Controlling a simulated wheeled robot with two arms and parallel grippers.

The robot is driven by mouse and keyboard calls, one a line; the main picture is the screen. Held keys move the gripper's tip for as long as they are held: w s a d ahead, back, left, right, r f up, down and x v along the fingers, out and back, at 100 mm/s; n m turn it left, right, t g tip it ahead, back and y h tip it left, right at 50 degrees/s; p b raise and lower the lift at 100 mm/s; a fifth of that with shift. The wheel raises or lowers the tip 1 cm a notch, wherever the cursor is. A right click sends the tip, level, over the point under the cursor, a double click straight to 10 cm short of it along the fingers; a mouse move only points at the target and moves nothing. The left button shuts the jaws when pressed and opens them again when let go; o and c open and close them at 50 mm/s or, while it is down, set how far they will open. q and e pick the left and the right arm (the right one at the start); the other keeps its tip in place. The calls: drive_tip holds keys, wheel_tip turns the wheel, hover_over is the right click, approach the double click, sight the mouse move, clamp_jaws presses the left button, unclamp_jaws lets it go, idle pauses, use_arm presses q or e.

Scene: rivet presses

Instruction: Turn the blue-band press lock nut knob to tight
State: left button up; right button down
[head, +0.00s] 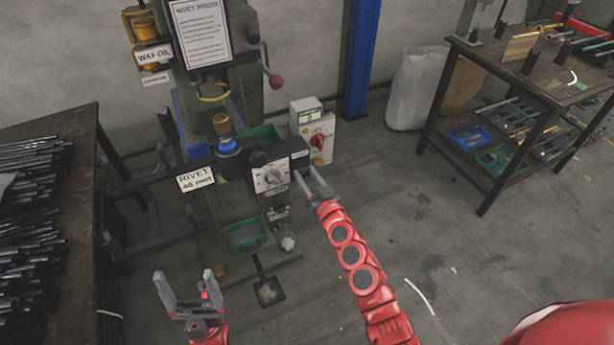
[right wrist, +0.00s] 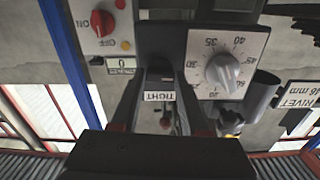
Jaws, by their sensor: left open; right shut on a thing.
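The press with the blue band (head: 229,146) stands against the wall at left centre in the head view. Its white dial plate (head: 270,176) has a dark block beside it, with a small label. My right gripper (head: 308,174) reaches up to this block and is shut on the lock nut knob, which is mostly hidden by the fingers. In the right wrist view the fingers (right wrist: 160,84) close at the dark block, and a TIGHT label (right wrist: 159,96) shows upside down between them. The knob's exact angle cannot be told. My left gripper (head: 188,292) is open and empty, low in front of the press.
A switch box (head: 315,135) with a red knob is close behind my right gripper. A table with dark rods (head: 75,215) stands at the left. A workbench (head: 500,75) and white sack (head: 415,88) are at the right. The floor between is clear.

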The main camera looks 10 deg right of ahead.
drive_tip(key=shift+m, duration=0.3)
drive_tip(key=m+b, duration=0.2)
drive_tip(key=m, duration=0.6)
drive_tip(key=shift+d+f, duration=0.1)
drive_tip(key=m, duration=0.8)
drive_tip(key=shift+m, duration=0.3)
drive_tip(key=shift+c, duration=2)
unclamp_jaws()
